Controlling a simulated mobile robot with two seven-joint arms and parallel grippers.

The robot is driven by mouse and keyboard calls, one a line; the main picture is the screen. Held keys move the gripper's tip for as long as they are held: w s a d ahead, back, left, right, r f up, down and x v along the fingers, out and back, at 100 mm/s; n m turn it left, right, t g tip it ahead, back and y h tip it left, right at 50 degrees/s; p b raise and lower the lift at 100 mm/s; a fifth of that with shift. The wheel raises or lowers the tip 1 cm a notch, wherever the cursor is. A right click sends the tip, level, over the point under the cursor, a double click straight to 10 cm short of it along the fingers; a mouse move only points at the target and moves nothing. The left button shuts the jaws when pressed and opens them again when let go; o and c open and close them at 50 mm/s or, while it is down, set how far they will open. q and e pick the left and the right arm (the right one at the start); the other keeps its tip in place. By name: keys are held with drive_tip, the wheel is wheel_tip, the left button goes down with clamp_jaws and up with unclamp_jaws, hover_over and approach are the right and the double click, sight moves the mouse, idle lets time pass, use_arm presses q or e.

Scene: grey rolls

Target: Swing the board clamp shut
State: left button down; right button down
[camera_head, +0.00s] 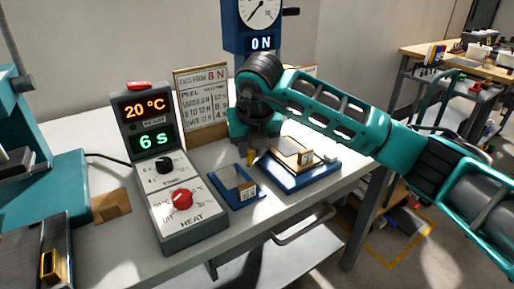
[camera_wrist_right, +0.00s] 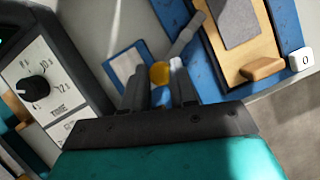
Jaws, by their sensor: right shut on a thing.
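The board clamp shows best in the right wrist view as a grey bar (camera_wrist_right: 186,36) with a round yellow knob (camera_wrist_right: 159,74) at its near end. The bar lies at an angle beside the wooden board (camera_wrist_right: 258,52), not across it. The board sits on a blue base (camera_wrist_right: 186,64) and carries a grey strip (camera_wrist_right: 236,18). In the head view the knob (camera_head: 251,158) shows just under my right gripper (camera_head: 254,148), left of the board (camera_head: 293,151). My right gripper, also in its wrist view (camera_wrist_right: 159,82), is shut on the knob. My left gripper is not in view.
A smaller blue stand (camera_head: 236,186) is close left of the clamp. A heat control box (camera_head: 180,205) stands further left. A gauge on a blue post (camera_head: 258,22) rises behind. The bench's front edge is near, with a handle rail (camera_head: 303,226) below.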

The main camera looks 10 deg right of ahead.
drive_tip(key=shift+w+a+m+h, duration=0.35)
drive_tip(key=shift+w+m+h, duration=0.05)
drive_tip(key=shift+m, duration=0.7)
drive_tip(key=c, duration=0.9)
unclamp_jaws()
drive_tip(key=p+v, duration=0.1)
drive_tip(key=v, duration=1.2)
